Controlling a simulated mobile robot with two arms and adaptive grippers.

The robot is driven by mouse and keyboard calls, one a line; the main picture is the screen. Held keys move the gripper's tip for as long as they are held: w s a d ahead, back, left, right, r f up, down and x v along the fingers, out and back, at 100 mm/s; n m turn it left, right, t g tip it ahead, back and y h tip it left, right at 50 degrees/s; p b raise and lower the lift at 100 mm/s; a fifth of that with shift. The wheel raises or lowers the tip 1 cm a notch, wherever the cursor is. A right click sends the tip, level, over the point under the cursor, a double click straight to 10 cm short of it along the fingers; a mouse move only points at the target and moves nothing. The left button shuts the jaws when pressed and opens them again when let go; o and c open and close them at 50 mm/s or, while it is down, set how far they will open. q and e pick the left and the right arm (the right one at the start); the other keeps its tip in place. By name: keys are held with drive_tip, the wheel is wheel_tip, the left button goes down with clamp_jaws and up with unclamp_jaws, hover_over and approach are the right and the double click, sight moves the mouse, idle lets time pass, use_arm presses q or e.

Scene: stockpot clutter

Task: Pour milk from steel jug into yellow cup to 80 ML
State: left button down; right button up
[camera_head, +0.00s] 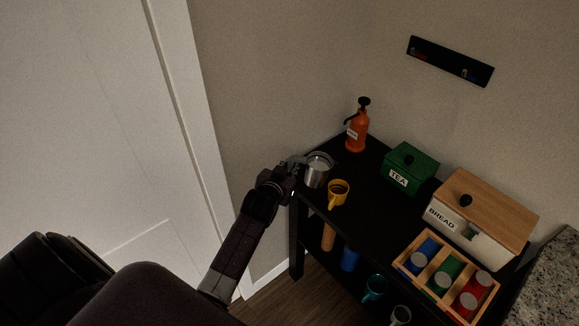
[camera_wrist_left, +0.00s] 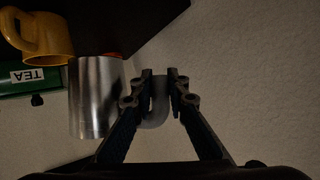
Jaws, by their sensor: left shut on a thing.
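The steel jug (camera_head: 317,172) is at the left end of the black table in the head view, close beside the yellow cup (camera_head: 338,192). Pale milk shows inside the jug's mouth. My left gripper (camera_head: 296,163) is shut on the jug's handle. In the left wrist view the jug (camera_wrist_left: 95,97) is left of the gripper fingers (camera_wrist_left: 161,88), with its handle (camera_wrist_left: 158,105) between them. The yellow cup (camera_wrist_left: 42,35) is at the upper left there. My right gripper is not in view.
On the black table (camera_head: 372,200) stand an orange bottle (camera_head: 357,132), a green TEA box (camera_head: 411,168), a BREAD box (camera_head: 484,215) and a wooden crate (camera_head: 408,268) of coloured cans. A lower shelf holds a blue item (camera_head: 350,260) and a teal mug (camera_head: 374,288).

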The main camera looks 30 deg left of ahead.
use_arm(q)
drive_tip(key=shift+a+r+m, duration=0.2)
drive_tip(key=shift+r+m, duration=0.1)
drive_tip(key=shift+r, duration=0.45)
drive_tip(key=shift+r+m+g+y+p, duration=0.3)
drive_tip(key=shift+r+m+y, duration=0.1)
drive_tip(key=shift+r+y, duration=0.1)
drive_tip(key=shift+r+m, duration=0.3)
drive_tip(key=shift+r, duration=0.1)
drive_tip(key=shift+d+r+m+y, duration=0.1)
drive_tip(key=shift+r+m+y, duration=0.6)
drive_tip(key=shift+r+y, duration=0.1)
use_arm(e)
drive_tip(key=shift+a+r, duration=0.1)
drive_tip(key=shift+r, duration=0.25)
use_arm(q)
drive_tip(key=shift+w+d+r+m+y, duration=0.1)
drive_tip(key=shift+d+r+m+y, duration=0.1)
drive_tip(key=shift+r+m+y, duration=0.1)
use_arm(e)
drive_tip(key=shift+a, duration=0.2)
use_arm(q)
drive_tip(key=shift+d+r+m+g, duration=0.15)
drive_tip(key=shift+r+m+g, duration=0.1)
drive_tip(key=shift+m+g, duration=0.05)
drive_tip(key=shift+w+d+y, duration=0.1)
drive_tip(key=shift+y, duration=0.2)
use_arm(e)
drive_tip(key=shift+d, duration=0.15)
